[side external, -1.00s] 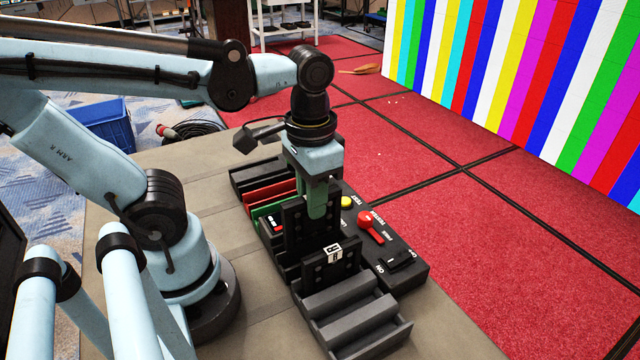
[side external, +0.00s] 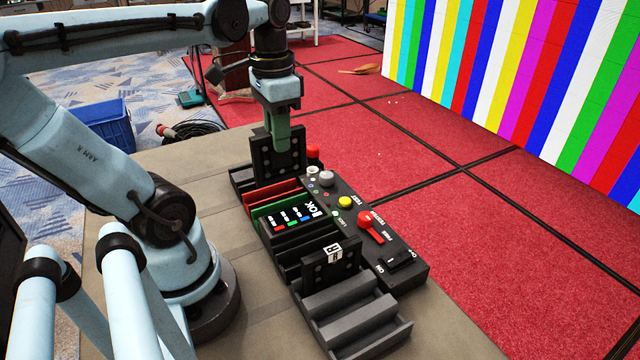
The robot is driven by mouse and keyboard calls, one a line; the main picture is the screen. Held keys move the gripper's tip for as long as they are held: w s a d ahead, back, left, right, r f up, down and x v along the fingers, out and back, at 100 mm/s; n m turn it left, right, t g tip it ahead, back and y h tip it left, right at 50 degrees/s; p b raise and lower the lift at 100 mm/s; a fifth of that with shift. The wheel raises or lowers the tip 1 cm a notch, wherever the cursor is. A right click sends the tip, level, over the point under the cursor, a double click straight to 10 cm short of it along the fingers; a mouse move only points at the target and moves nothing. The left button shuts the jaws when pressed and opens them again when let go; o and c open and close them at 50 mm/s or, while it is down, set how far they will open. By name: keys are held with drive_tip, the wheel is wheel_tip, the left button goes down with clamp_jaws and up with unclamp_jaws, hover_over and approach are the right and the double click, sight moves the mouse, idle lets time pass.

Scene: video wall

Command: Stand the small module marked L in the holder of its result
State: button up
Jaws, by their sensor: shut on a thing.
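My gripper (side external: 277,135) is shut on a dark, upright module (side external: 265,163) and holds it over the far end of the rack. No letter shows on the side of this module that faces the camera. Its lower edge is close to the far black section (side external: 240,179), but I cannot tell whether it touches. The red holder (side external: 262,195) and the green holder (side external: 268,210) lie just nearer and look empty. Another dark module marked R (side external: 333,268) stands upright in the nearer part of the rack.
A small screen (side external: 290,218) reads OK with coloured marks. Beside it, a control box (side external: 372,232) carries a yellow button (side external: 345,202), a grey knob (side external: 327,179), a red lever (side external: 366,220) and a black switch (side external: 400,258). Empty grey slots (side external: 350,305) lie at the near end.

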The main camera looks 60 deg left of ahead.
sight(281, 179)
drive_tip(key=shift+f, duration=2.95)
drive_tip(key=shift+f, duration=2.3)
idle(0.8)
drive_tip(key=o, duration=0.9)
drive_tip(key=shift+o, duration=0.5)
drive_tip(key=shift+o, duration=0.9)
drive_tip(key=shift+r, duration=0.15)
drive_tip(key=shift+r, duration=3.85)
